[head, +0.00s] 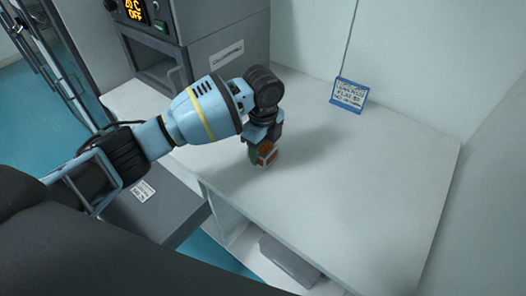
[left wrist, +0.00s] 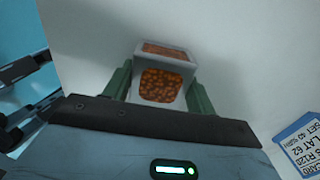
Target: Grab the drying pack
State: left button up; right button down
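The drying pack (head: 267,153) is a small pale box with orange-brown beads showing in its faces. It is at the bench's front part in the head view, under my left gripper (head: 259,150). In the left wrist view the pack (left wrist: 161,86) sits between the two green fingers of my left gripper (left wrist: 160,92). The fingers lie close against its two sides with no clear gap, so the gripper looks shut on it. The pack is at or just above the bench top; its underside is hidden. My right gripper is not in view.
The white bench (head: 350,200) is clear around the pack. A blue sign (head: 349,95) stands at the back; it also shows in the left wrist view (left wrist: 300,143). A grey oven-like unit (head: 190,45) with a lit display stands at the back left. A grey box (head: 288,262) sits below the bench.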

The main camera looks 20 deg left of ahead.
aim_at(263, 146)
pick_arm(q)
jog(key=c, duration=0.3)
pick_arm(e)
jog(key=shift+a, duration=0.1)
pick_arm(q)
jog(key=shift+r, duration=0.1)
